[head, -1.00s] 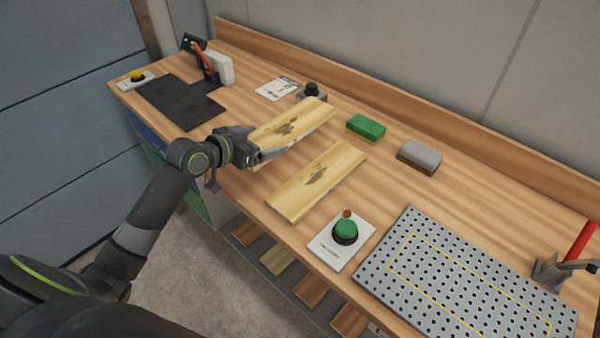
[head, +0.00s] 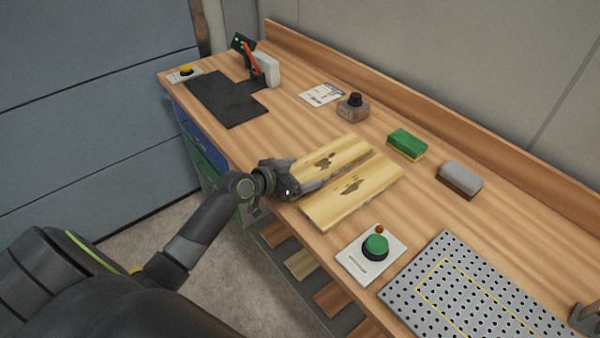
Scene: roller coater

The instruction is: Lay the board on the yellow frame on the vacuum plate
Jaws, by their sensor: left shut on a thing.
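Two pale wooden boards with dark marks show near the middle of the head view. My left gripper (head: 308,186) is shut on the far board (head: 340,149) at its near-left end. The near board (head: 372,188) lies on the workbench right beside it; I cannot tell whether the two touch, or how high the held board is. The vacuum plate (head: 447,244) is a grey perforated plate at the lower right, partly cut off. The yellow frame (head: 438,305) is a thin rectangular outline on it, bare where visible.
A green button box (head: 354,262) stands between the near board and the plate. A green sponge (head: 407,144), a grey block (head: 460,178) and a black-knobbed device (head: 353,107) stand behind the boards. A black mat (head: 225,100) lies at the far left.

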